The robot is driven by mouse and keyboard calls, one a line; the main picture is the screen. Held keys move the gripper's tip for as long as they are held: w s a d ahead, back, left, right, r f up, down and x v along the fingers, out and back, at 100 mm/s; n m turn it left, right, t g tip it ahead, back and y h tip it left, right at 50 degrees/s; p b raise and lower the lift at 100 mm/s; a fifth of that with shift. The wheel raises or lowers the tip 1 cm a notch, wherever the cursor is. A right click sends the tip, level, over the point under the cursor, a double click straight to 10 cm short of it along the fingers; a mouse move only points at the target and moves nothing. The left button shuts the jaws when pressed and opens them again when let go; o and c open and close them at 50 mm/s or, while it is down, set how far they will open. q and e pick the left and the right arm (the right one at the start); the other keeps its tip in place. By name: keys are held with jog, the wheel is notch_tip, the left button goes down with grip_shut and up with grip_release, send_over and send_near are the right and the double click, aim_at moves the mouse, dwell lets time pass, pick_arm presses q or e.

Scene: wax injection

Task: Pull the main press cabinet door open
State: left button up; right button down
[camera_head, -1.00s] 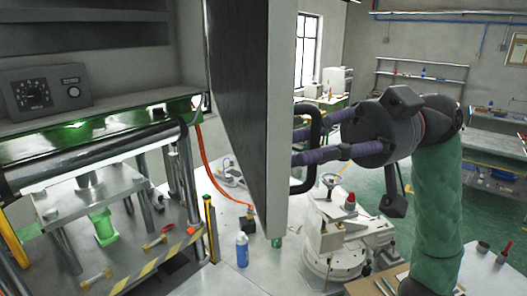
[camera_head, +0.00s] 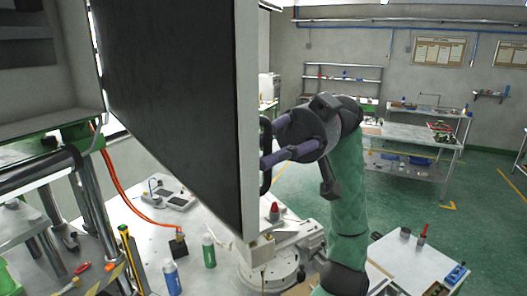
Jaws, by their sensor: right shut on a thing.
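The main press cabinet door (camera_head: 175,95) is a tall panel with a dark inner face and a pale edge, standing swung out from the cabinet (camera_head: 70,85). Its dark bar handle (camera_head: 265,178) is on the far side, at the door's right edge, and partly hidden. My right gripper (camera_head: 270,143) has its two purple fingers shut on the handle. The arm comes up from the lower right. My left gripper is not in view.
A white machine with a red knob (camera_head: 274,210) stands below the door. A blue bottle (camera_head: 172,278) and a green bottle (camera_head: 209,250) stand on the table (camera_head: 140,222). An orange hose (camera_head: 125,192) runs to a black block. Green floor (camera_head: 455,215) is open at right.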

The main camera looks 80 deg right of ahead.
jog(key=c, duration=1.2)
grip_release()
jog(key=shift+s+d, duration=0.1)
jog(key=shift+v, duration=3.75)
jog(key=shift+f, duration=0.1)
